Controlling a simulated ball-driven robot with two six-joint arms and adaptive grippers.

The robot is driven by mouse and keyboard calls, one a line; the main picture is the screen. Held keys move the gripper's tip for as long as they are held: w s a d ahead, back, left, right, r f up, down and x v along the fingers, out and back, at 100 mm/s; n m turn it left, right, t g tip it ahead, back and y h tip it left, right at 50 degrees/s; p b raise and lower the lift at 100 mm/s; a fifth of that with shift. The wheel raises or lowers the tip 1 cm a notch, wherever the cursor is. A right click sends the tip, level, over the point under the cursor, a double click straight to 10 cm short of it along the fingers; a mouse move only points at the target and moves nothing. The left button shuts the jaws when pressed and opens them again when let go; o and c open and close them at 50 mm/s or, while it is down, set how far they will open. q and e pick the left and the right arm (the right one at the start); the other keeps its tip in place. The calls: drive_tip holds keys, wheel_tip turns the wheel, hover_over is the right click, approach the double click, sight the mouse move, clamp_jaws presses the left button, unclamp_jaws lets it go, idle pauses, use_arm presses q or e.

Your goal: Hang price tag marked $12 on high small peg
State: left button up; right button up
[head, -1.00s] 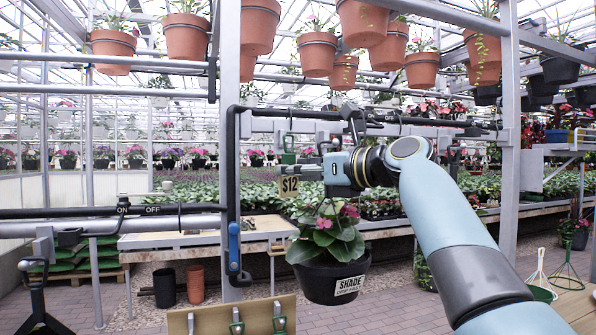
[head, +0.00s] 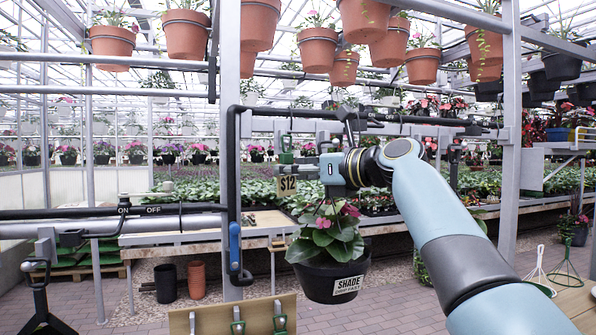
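The price tag marked $12 (head: 287,186) is small and tan and hangs upright in the head view, left of the hanging flower pot's top. My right gripper (head: 303,167) reaches in from the right at the tag's upper edge and appears shut on it; the fingertips are small and partly merge with green parts behind. Green peg-like parts (head: 286,143) show just above the tag, below a dark horizontal rail (head: 300,113). Which of them is the high small peg is hard to tell. My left gripper is not in view.
A black pot with a "SHADE" label (head: 328,280) hangs just below my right gripper. A black post with a blue handle (head: 234,243) stands to its left. A wooden board with clips (head: 235,318) is at the bottom. Terracotta pots (head: 317,50) hang above.

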drive_tip(key=shift+w+a, duration=0.15)
drive_tip(key=shift+w, duration=0.25)
drive_tip(key=shift+w, duration=0.1)
drive_tip(key=shift+w+a, duration=0.1)
drive_tip(key=shift+w, duration=0.3)
drive_tip(key=shift+f, duration=0.3)
idle(0.4)
drive_tip(key=shift+w+f, duration=0.1)
drive_tip(key=shift+f, duration=0.1)
drive_tip(key=o, duration=1.1)
drive_tip(key=shift+a, duration=0.1)
drive_tip(key=shift+c, duration=0.2)
